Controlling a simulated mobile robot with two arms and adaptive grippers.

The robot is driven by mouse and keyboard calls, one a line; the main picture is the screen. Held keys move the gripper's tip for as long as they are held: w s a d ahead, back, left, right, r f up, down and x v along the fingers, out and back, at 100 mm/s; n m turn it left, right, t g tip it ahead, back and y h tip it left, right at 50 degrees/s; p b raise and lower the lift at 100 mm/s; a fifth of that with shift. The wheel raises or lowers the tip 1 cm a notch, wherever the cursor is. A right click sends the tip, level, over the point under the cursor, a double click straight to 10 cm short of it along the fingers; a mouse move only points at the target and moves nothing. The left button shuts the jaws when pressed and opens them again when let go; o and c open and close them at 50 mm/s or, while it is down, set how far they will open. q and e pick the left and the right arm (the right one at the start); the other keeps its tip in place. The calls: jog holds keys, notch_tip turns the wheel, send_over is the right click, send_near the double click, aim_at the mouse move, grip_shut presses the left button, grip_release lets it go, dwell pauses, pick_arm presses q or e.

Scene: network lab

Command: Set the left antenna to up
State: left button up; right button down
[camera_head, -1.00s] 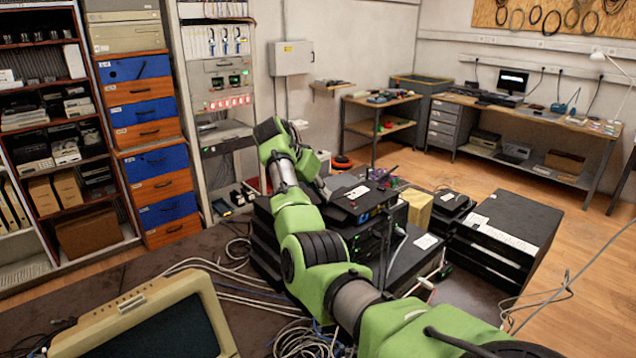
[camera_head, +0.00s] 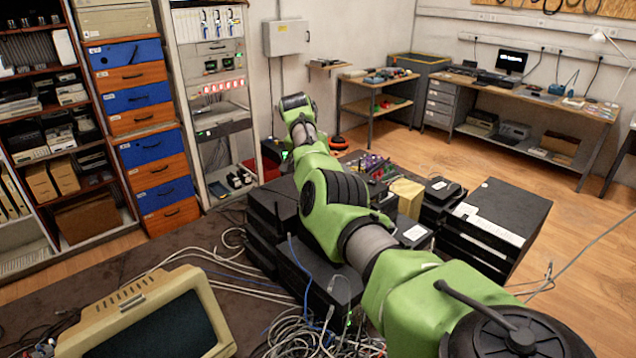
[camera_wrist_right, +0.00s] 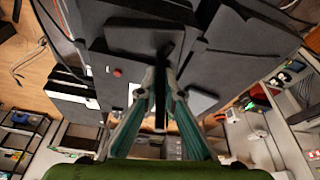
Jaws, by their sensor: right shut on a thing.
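My right gripper (camera_wrist_right: 160,80) shows in the right wrist view, with its two fingers closed on a narrow dark bar, which looks like the antenna (camera_wrist_right: 161,108). The bar lies between the fingers beside a dark flat device (camera_wrist_right: 135,38); its exact tilt is hard to tell. Which antenna it is I cannot tell. In the head view my right arm reaches across the stack of black equipment (camera_head: 272,208) and hides the gripper and the antenna. My left gripper is in neither view.
A beige monitor (camera_head: 150,315) stands at the lower left, with loose cables (camera_head: 300,335) beside it. A dark cabinet (camera_head: 500,225) stands right of the stack. A rack (camera_head: 215,110) and drawers (camera_head: 160,175) stand behind. The floor (camera_head: 590,240) at the right is mostly open.

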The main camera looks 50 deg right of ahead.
jog(key=shift+d+r, duration=0.1)
jog(key=c, duration=2.2)
grip_release()
jog(key=v, duration=1.2)
jog(key=shift+s, duration=0.1)
